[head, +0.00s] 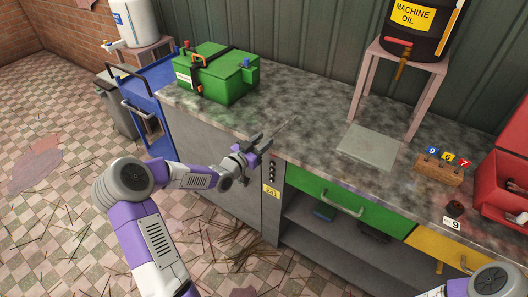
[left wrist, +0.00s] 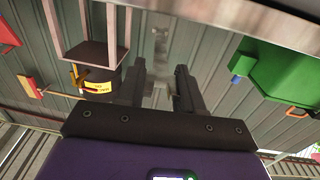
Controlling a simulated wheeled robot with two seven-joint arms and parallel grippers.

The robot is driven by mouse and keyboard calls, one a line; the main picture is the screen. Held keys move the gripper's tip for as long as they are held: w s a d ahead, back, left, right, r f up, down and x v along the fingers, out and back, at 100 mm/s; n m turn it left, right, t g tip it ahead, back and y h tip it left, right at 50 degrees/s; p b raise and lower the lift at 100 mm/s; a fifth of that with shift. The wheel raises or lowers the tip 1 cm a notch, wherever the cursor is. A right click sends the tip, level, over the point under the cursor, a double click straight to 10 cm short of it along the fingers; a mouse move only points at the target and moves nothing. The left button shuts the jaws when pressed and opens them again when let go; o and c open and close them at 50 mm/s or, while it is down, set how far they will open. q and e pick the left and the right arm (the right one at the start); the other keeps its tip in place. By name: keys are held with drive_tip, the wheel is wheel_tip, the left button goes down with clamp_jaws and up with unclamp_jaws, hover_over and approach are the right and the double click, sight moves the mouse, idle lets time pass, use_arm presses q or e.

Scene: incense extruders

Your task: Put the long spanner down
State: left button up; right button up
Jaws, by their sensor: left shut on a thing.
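My left gripper (head: 262,142) is above the front edge of the grey mottled worktop (head: 310,118), right of the green box. It is shut on the long spanner (head: 284,124), which shows only as a thin pale grey line running from the fingers over the worktop. Most of the spanner is hard to make out against the worktop. I cannot tell whether it touches the surface. My right gripper is not in view.
The green box (head: 217,74) stands at the worktop's left end. A grey plate (head: 367,147) lies by the stand (head: 362,84) under the machine oil drum (head: 416,32). Numbered blocks (head: 438,170) and a red toolbox (head: 503,180) are at right. The middle worktop is clear.

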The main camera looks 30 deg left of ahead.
use_arm(q)
wheel_tip(320, 180, down, 5)
drive_tip(key=shift+r+b, duration=0.2)
drive_tip(key=shift+b, duration=0.55)
drive_tip(key=o, duration=0.7)
drive_tip(key=shift+f, duration=0.2)
drive_tip(key=o, duration=0.4)
